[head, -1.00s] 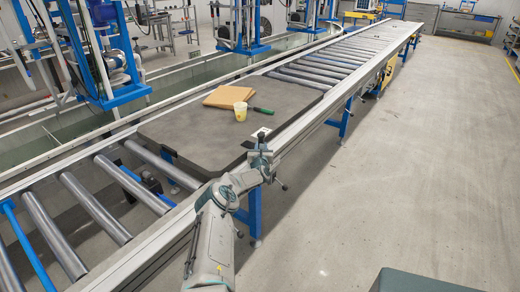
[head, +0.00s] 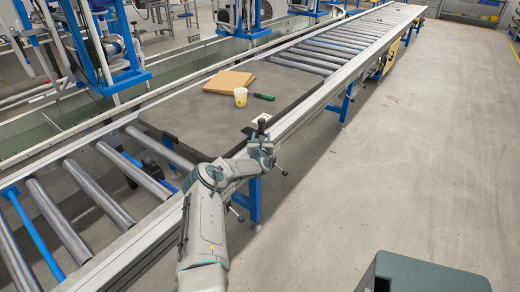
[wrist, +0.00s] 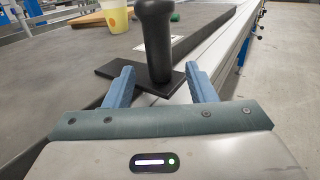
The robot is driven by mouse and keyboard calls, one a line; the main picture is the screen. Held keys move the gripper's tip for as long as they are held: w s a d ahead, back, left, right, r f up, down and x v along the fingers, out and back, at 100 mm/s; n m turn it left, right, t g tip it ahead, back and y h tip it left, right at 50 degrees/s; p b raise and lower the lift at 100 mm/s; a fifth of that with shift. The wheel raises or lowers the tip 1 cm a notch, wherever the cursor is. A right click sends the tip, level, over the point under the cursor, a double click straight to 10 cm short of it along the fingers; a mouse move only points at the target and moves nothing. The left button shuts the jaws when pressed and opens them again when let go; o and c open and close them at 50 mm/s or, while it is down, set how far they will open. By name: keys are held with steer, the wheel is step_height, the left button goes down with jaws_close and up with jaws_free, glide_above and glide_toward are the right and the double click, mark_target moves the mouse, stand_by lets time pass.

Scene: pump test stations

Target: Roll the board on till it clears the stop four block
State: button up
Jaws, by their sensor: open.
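The board (head: 205,128) is a large dark grey slab lying flat on the roller conveyor. An upright black handle (wrist: 155,40) on a flat dark plate stands at the board's near right edge. My gripper (wrist: 160,84) is open at the handle, with one blue finger on each side and gaps showing. In the head view my gripper (head: 262,150) is over the right rail. I cannot pick out the stop four block.
Bare rollers (head: 93,185) lie on the near side of the board, and more rollers (head: 325,50) run on beyond it. Conveyor rails (head: 300,105) border the line. Blue machine frames stand at the left. The floor (head: 400,160) at the right is clear.

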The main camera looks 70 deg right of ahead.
steer(key=p+v, duration=0.1)
steer(key=v, duration=0.9)
steer(key=shift+p, duration=0.35)
steer(key=shift+a+r, duration=0.1)
steer(key=shift+a, duration=0.05)
